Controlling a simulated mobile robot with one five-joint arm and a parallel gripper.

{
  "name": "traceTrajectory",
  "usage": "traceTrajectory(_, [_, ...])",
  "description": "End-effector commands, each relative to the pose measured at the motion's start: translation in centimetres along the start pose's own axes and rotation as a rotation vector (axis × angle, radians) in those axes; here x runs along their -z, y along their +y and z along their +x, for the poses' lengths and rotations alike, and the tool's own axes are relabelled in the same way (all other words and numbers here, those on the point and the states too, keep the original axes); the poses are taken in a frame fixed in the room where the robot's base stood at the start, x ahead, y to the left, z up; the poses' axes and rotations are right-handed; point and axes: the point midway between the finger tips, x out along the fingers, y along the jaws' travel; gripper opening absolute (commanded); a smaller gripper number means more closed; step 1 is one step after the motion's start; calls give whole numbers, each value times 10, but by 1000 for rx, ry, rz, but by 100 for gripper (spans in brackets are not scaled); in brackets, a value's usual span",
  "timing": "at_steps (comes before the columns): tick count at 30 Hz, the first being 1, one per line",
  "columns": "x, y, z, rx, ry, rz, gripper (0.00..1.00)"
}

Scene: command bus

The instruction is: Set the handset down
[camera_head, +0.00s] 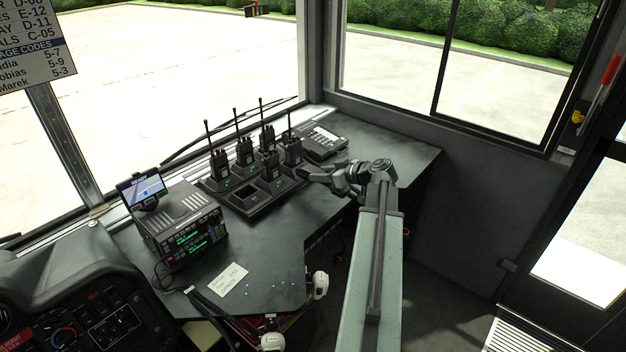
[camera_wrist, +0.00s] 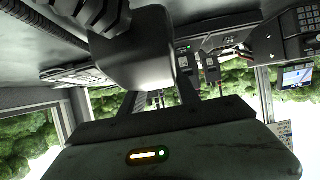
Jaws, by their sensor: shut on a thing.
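My gripper (camera_head: 318,178) is at the end of the arm reaching in over the right side of the desk, by the right end of the charging rack (camera_head: 262,208). It is shut on a dark handset, which fills the top middle of the wrist view (camera_wrist: 140,60) between the fingers. In the head view the handset is hard to tell from the dark fingers. Several upright radios with antennas, one of them close to the gripper (camera_head: 292,152), stand in the rack. The rack's near-left slot (camera_head: 246,194) looks empty. I cannot tell whether the held handset touches anything.
A dark device with pale labels (camera_head: 322,140) lies behind the gripper. A radio unit (camera_head: 185,232) with a small screen (camera_head: 147,188) stands to the left. A paper note (camera_head: 229,279) lies on the desk (camera_head: 270,255), whose front middle is mostly clear. Windows border the back.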

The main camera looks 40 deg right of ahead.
Motion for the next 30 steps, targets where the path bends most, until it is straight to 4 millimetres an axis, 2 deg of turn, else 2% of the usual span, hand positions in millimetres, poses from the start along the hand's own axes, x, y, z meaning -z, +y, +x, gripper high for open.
traceTrajectory(3, [1, 0, 2, 1, 1, -1, 0])
traceTrajectory(6, [1, 9, 5, 0, 1, 0, 0])
traceTrajectory(9, [-27, 10, 13, -6, 0, 3, 0])
traceTrajectory(12, [-37, 10, 18, -7, 1, 3, 0])
traceTrajectory(19, [-32, 8, 18, -2, 1, 1, 0])
traceTrajectory(27, [-41, 10, 20, -6, 1, 3, 0])
traceTrajectory(28, [-39, 10, 19, -6, 0, 2, 46])
traceTrajectory(30, [-39, 10, 18, -6, 0, 3, 60])
